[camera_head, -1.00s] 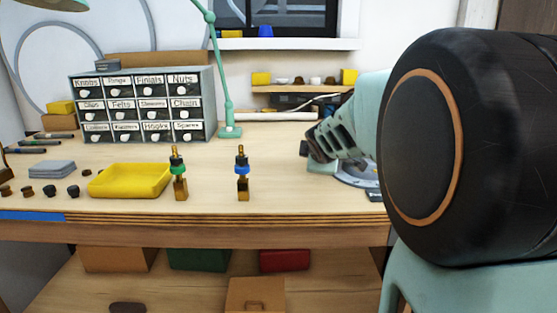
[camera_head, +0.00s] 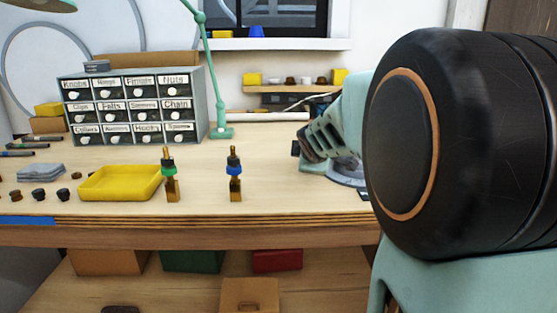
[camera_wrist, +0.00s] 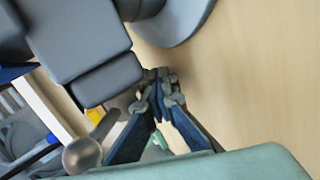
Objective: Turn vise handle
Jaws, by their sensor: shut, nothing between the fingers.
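The grey vise (camera_head: 345,171) stands at the right of the bench in the head view, partly hidden by my arm. In the wrist view, its blocky grey body (camera_wrist: 88,50) fills the upper left, with part of its round base at the top. The vise handle (camera_wrist: 82,156) shows as a metal bar with a ball end at the lower left. My gripper (camera_wrist: 162,78) is shut and empty, its fingertips just right of the vise body and the handle bar. I cannot tell whether they touch. In the head view, my fingertips are not clearly visible.
Two lamp sockets (camera_head: 235,175) stand upright mid-bench beside a yellow tray (camera_head: 120,184). A labelled drawer cabinet (camera_head: 135,107) and a green lamp arm (camera_head: 213,80) stand behind. The bench front edge (camera_head: 200,232) runs below. Bare wood lies between the sockets and the vise.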

